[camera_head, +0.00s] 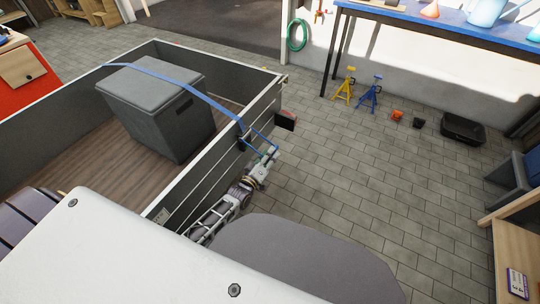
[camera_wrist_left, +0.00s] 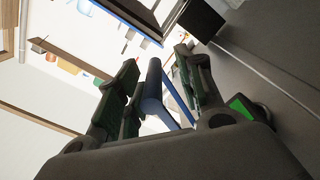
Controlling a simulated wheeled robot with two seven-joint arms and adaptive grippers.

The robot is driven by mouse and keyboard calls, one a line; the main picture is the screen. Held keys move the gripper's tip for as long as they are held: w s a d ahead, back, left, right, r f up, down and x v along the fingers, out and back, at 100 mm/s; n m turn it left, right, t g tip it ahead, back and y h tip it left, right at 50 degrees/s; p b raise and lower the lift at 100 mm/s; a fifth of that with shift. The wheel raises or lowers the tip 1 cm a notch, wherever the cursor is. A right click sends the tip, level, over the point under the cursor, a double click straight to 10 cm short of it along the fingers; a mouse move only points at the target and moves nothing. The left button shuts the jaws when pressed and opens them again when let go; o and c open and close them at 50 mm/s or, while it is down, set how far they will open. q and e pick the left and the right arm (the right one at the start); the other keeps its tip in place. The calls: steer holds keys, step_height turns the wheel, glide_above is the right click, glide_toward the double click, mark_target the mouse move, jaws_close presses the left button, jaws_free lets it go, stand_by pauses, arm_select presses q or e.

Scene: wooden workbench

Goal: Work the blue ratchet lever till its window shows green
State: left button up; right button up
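In the head view a blue strap (camera_head: 180,80) runs over a grey lidded box (camera_head: 160,105) in a trailer and down its right wall. My left gripper (camera_head: 270,154) is outside that wall, at the strap's lower end; the ratchet is too small there to read. In the left wrist view the blue lever (camera_wrist_left: 153,88) lies between the two spread fingers of my left gripper (camera_wrist_left: 158,88), with a gap on its right side. A bright green patch (camera_wrist_left: 241,107) shows right of the fingers; I cannot tell whether it is the ratchet's window. My right gripper is out of view.
The trailer wall (camera_head: 215,150) stands close to my left arm. A dark block (camera_head: 285,121) juts from the trailer's corner near the gripper.

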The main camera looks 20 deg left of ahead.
arm_select(q)
steer(key=s+a, duration=0.1)
steer(key=s, duration=1)
steer(key=shift+s+a, duration=0.2)
steer(key=shift+f, duration=0.1)
stand_by(0.9)
